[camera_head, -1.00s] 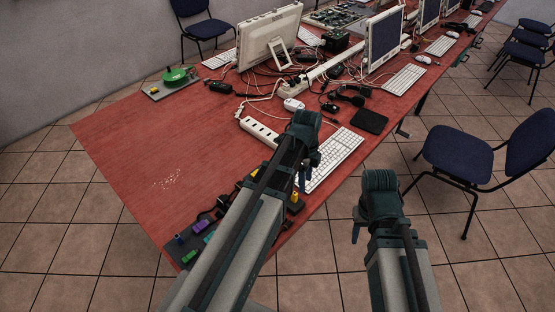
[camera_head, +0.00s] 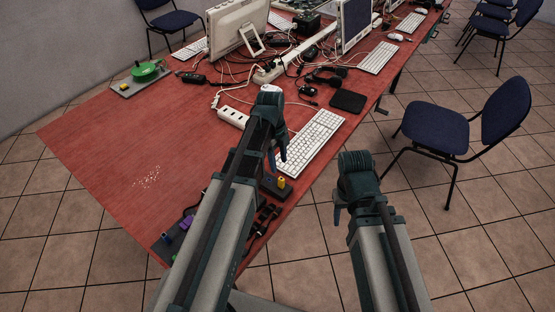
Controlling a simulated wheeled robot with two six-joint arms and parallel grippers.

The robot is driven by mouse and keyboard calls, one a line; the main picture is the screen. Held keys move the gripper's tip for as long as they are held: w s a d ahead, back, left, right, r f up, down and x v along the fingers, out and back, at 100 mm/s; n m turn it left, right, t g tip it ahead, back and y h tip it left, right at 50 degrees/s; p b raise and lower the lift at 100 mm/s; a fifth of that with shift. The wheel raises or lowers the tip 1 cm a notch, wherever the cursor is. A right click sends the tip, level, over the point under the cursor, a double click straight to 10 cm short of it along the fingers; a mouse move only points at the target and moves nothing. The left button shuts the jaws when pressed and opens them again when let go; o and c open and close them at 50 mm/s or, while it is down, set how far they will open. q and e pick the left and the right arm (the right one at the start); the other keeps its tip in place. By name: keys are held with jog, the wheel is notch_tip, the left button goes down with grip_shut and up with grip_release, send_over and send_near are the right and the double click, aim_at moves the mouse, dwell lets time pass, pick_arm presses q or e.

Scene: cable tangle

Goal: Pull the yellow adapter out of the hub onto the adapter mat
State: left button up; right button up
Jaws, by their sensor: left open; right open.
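A small yellow adapter (camera_head: 282,182) stands upright on a dark block (camera_head: 271,189), which looks like the hub, near the table's front edge. My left arm covers part of the area beside it. My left gripper (camera_head: 279,156) is open, pointing down above the table, just beyond the yellow adapter in the picture and apart from it. A dark mat-like area (camera_head: 166,247) with small purple and green pieces lies at the front left corner, partly hidden by my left arm; I cannot tell if it is the adapter mat. My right gripper (camera_head: 338,212) is open and empty, off the table's front edge.
A white keyboard (camera_head: 311,142) lies right of my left gripper. A white socket strip (camera_head: 233,117) and cables lie behind. A grey board with a green disc (camera_head: 146,71) is at back left. The left tabletop (camera_head: 110,130) is largely clear. A chair (camera_head: 437,130) stands right.

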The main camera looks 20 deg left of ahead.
aim_at(281, 179)
pick_arm(q)
jog(key=f+b, duration=0.6)
jog(key=f, duration=0.1)
jog(key=d+f+b, duration=0.1)
jog(key=f+b, duration=0.2)
jog(key=shift+s+f, duration=0.2)
jog(key=shift+r, duration=0.1)
jog(key=shift+c, duration=0.2)
grip_shut()
